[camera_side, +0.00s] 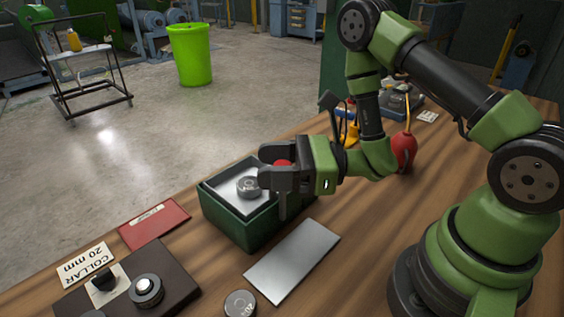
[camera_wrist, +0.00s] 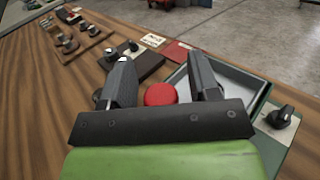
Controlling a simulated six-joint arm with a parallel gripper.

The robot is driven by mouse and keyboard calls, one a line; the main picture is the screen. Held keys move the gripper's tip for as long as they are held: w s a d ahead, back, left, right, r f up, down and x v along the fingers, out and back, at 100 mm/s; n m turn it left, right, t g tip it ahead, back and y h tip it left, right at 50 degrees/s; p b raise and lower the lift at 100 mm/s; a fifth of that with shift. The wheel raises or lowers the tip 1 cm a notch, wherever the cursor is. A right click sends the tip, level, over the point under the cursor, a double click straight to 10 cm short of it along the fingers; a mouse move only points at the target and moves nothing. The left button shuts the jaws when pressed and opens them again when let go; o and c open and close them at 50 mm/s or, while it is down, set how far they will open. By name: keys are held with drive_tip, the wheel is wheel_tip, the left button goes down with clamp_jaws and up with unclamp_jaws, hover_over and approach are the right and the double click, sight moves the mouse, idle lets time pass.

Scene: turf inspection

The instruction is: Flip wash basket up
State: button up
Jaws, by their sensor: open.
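A dark green box (camera_side: 240,225) with a pale inner tray (camera_side: 222,188), possibly the wash basket, stands on the bench. A round metal piece (camera_side: 248,187) lies in the tray. The box also shows at the right in the wrist view (camera_wrist: 262,100). A red round knob (camera_side: 283,163) shows behind my gripper's fingers, and in the wrist view the red knob (camera_wrist: 160,93) sits between them. My gripper (camera_side: 275,180) is open at the box's right side, its fingers (camera_wrist: 160,75) on either side of the knob. Contact cannot be told; the gripper hides part of the box.
A metal plate (camera_side: 292,262) and a metal disc (camera_side: 240,303) lie in front of the box. A red booklet (camera_side: 153,224), a "COLLAR 20 mm" card (camera_side: 87,262) and a dark block (camera_side: 165,275) are at left. A red bulb (camera_side: 403,152) stands behind my arm.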

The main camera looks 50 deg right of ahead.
drive_tip(key=v, duration=0.7)
drive_tip(key=shift+d, duration=0.15)
drive_tip(key=s+a+r+n+g, duration=0.6)
drive_tip(key=s+r+n+g, duration=0.3)
drive_tip(key=n+g, duration=0.65)
drive_tip(key=s+d+r+n+t+h, duration=0.1)
drive_tip(key=d+r+n+t+h, duration=0.5)
drive_tip(key=t+h, duration=0.4)
drive_tip(key=shift+r+n+h, duration=0.4)
drive_tip(key=shift+r+n, duration=0.35)
